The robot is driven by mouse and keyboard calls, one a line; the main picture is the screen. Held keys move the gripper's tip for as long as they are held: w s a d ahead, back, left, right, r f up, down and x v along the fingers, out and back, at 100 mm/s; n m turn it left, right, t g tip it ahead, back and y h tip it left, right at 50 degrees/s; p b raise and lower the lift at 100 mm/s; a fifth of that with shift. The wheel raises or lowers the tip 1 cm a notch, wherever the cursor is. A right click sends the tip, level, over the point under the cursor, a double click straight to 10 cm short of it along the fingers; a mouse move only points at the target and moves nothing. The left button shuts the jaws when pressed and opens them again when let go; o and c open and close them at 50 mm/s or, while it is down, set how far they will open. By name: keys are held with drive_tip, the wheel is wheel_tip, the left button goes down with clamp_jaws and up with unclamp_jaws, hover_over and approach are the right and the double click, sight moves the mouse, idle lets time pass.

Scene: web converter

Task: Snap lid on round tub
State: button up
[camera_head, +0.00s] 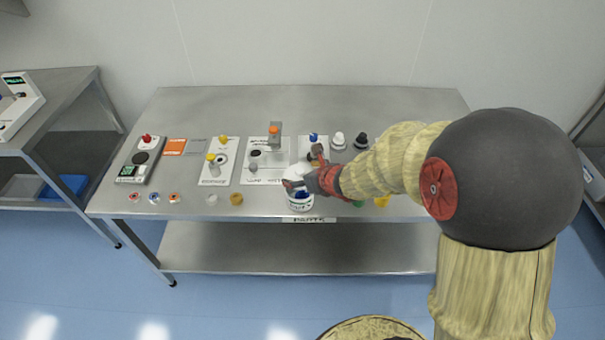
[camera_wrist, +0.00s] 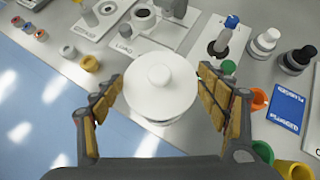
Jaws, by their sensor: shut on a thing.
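The round white lid (camera_wrist: 165,98) with a raised knob fills the space between the fingers of my gripper (camera_wrist: 160,80) in the wrist view. My gripper (camera_head: 300,184) is shut on the lid at its sides. In the head view the white round tub (camera_head: 300,203) with dark lettering stands near the table's front edge, right below my gripper. The lid covers nearly all of the tub in the wrist view. My fingers hide the joint between lid and tub, so I cannot tell whether the lid is seated.
The steel table (camera_head: 340,98) holds several white boards with pegs and knobs. A grey post with an orange top (camera_head: 275,133) stands behind the tub. To the right are white and black stepped knobs, a blue card (camera_wrist: 289,108) and coloured cups. The table's back is clear.

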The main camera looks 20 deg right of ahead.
wheel_tip(320, 180, down, 5)
drive_tip(key=b, duration=0.3)
drive_tip(key=shift+r+b, duration=0.2)
drive_tip(key=shift+b, duration=0.2)
drive_tip(key=shift+r+b, duration=0.1)
drive_tip(key=shift+b, duration=0.35)
idle(1.4)
drive_tip(key=shift+f+b, duration=0.2)
drive_tip(key=shift+b, duration=0.4)
idle(0.8)
drive_tip(key=o, duration=1)
drive_tip(key=shift+o, duration=1.1)
